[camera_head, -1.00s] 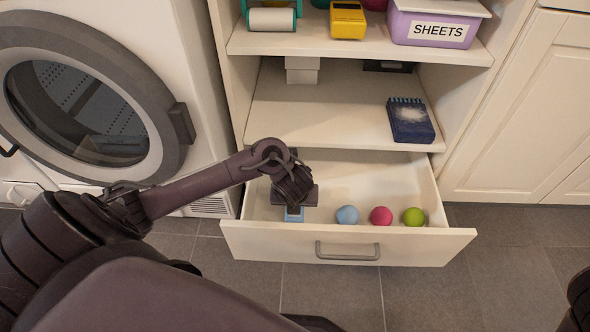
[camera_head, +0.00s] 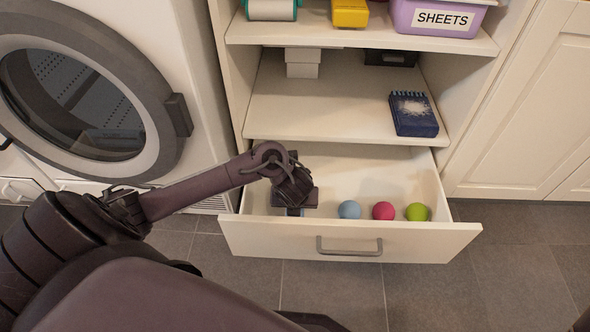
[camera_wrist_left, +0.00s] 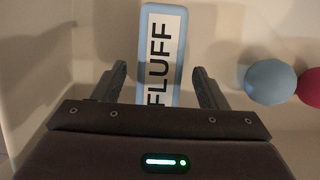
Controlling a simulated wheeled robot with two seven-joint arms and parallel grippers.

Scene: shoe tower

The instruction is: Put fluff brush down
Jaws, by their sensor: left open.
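The fluff brush (camera_wrist_left: 163,50) lies in the open drawer (camera_head: 350,243). In the left wrist view it is a light blue block with a white label reading FLUFF. My left gripper (camera_wrist_left: 160,85) is open, with one finger on each side of the brush and visible gaps between. In the head view my left gripper (camera_head: 294,208) reaches down into the left part of the drawer and hides nearly all of the brush. The near end of the brush is hidden behind the gripper body in the wrist view. My right gripper is not in view.
A blue ball (camera_head: 349,210), a pink ball (camera_head: 383,211) and a green ball (camera_head: 417,212) lie to the right in the drawer. A washing machine (camera_head: 190,60) stands at left.

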